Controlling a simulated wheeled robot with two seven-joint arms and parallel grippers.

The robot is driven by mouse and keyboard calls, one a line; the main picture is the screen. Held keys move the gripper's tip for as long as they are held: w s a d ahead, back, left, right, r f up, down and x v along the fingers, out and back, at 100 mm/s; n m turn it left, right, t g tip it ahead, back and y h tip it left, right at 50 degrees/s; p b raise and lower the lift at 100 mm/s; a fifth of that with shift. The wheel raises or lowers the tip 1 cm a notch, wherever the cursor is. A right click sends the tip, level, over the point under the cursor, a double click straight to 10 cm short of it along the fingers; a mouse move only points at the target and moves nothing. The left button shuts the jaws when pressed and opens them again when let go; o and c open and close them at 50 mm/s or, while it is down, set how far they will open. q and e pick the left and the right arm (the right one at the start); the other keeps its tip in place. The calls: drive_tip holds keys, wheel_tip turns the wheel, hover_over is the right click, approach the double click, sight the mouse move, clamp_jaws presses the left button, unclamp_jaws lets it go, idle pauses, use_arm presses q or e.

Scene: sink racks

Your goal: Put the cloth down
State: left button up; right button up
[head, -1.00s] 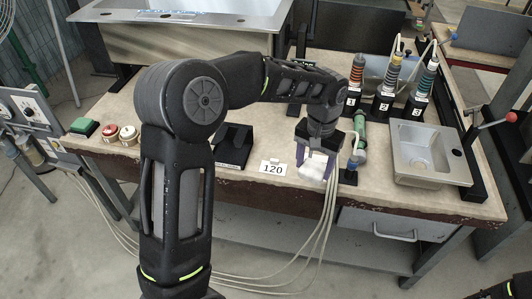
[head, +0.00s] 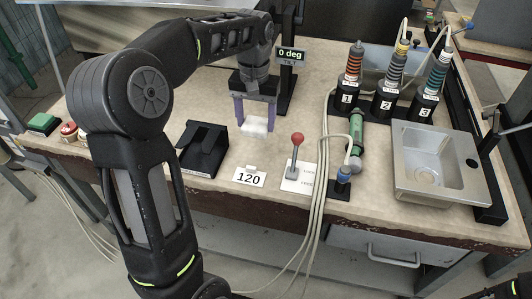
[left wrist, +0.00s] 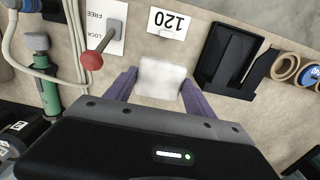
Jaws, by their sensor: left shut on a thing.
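In the left wrist view the cloth (left wrist: 161,78) sits between the two fingertips (left wrist: 155,88). I cannot tell whether its underside touches the table. My right gripper is not in view.
A black holder (head: 204,150) stands left of the cloth, and the 120 card (head: 249,177) lies in front. A red-knobbed lever (head: 297,140) stands to the right, with hoses, a green cylinder (head: 357,128) and a metal sink (head: 436,163) beyond. Bare table surrounds the cloth.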

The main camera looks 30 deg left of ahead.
sight(256, 134)
use_arm(q)
drive_tip(key=shift+s+r, duration=0.15)
drive_tip(key=shift+s, duration=0.15)
drive_tip(key=shift+w+f, duration=0.1)
drive_tip(key=shift+f, duration=2.45)
drive_tip(key=shift+f, duration=2.5)
drive_tip(key=shift+f, duration=0.1)
drive_tip(key=o, duration=1.5)
drive_tip(key=shift+c, duration=0.2)
